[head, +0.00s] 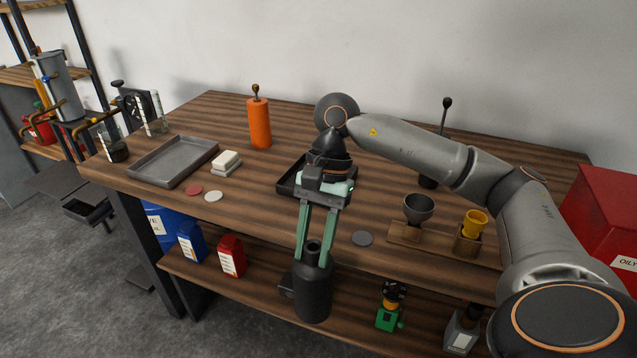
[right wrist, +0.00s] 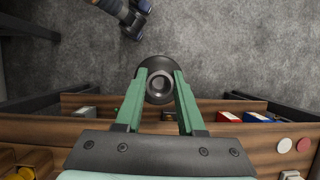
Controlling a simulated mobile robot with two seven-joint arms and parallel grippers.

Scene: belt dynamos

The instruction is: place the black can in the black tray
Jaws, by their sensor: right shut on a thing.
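The black can (head: 313,298) is a dark cylinder with a narrower neck. My right gripper (head: 316,258) is shut on it, with green fingers on either side of the neck. The can hangs upright in front of the table's front edge. In the right wrist view the can (right wrist: 159,88) is seen from above between the fingertips (right wrist: 159,74), with floor behind it. The black tray (head: 289,181) lies on the table behind my gripper, which hides much of it. My left gripper is not in view.
A grey tray (head: 174,160), white block (head: 227,161) and orange cylinder (head: 259,124) stand left on the table (head: 240,210). A dark bowl (head: 418,208) and yellow cup (head: 475,222) stand right. The lower shelf holds blue and red cartons (head: 231,256) and a green item (head: 389,316).

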